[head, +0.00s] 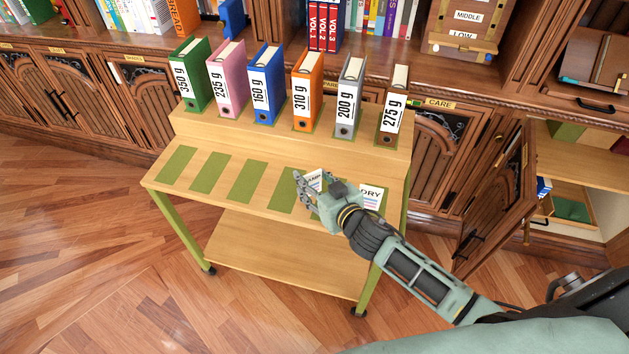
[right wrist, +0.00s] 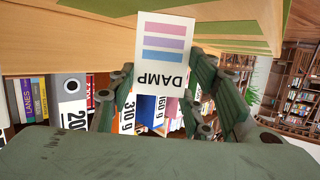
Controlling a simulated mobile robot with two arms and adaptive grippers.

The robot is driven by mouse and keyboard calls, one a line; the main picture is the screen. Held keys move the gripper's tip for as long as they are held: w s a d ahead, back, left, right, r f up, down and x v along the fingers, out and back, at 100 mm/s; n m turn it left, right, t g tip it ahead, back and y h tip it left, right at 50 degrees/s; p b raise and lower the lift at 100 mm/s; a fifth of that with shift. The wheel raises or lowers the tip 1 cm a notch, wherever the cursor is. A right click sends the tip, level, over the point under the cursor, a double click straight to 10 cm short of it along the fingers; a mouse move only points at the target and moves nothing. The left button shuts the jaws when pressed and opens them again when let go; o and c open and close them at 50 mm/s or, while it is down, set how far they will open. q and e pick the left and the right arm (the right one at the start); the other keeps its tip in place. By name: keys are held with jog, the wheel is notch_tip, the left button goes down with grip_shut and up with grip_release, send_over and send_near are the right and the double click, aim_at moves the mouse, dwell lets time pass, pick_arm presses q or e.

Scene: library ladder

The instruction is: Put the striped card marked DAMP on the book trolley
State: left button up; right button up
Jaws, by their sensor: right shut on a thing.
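My right gripper (head: 309,190) is shut on the DAMP card (head: 315,181), over the front shelf of the book trolley (head: 268,223). In the right wrist view the white DAMP card (right wrist: 163,45) shows pink, purple and blue stripes, with its lettering upside down. The fingers (right wrist: 163,88) of my gripper are at its sides, at the lettered end. I cannot tell if the card touches the trolley. A DRY card (head: 371,196) is on the front shelf just right of my gripper, partly hidden by it. My left gripper is not in view.
Several weight-marked binders, such as the orange one (head: 306,88), stand on the trolley's raised back step. Green strips (head: 211,174) on the front shelf's left are bare. An open cabinet door (head: 492,205) is right of the trolley. Wooden floor (head: 90,260) lies clear at left.

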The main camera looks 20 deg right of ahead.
jog(key=o, duration=0.7)
jog(key=shift+o, duration=0.2)
jog(key=v, duration=1.2)
jog(key=shift+r, duration=0.1)
